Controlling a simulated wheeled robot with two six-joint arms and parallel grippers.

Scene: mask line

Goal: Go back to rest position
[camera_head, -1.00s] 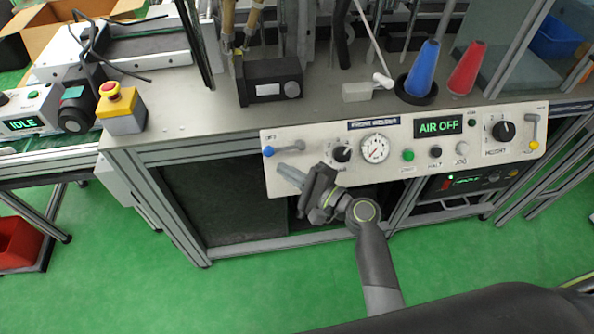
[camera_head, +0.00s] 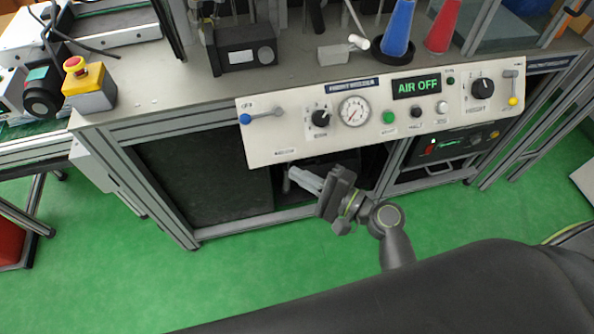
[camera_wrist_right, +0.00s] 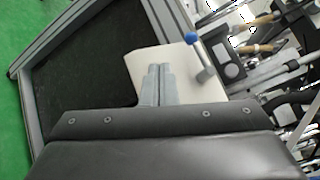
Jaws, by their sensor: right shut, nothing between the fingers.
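My right gripper (camera_head: 304,180) is shut and empty in the head view. It hangs in front of the machine, just below the lower edge of the white control panel (camera_head: 270,150), apart from it. In the right wrist view the closed fingers (camera_wrist_right: 158,82) point toward the panel (camera_wrist_right: 160,58). The panel carries a blue-tipped lever (camera_head: 262,116) at its left end, which also shows in the right wrist view (camera_wrist_right: 199,58). Its display (camera_head: 416,86) reads AIR OFF. My left gripper is not in view.
A yellow emergency stop box (camera_head: 90,88) stands on the bench's left corner. Blue (camera_head: 398,28) and red (camera_head: 442,28) cones stand at the back right. The bench frame (camera_head: 165,195) has a dark cabinet below. Green floor (camera_head: 250,262) in front is clear.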

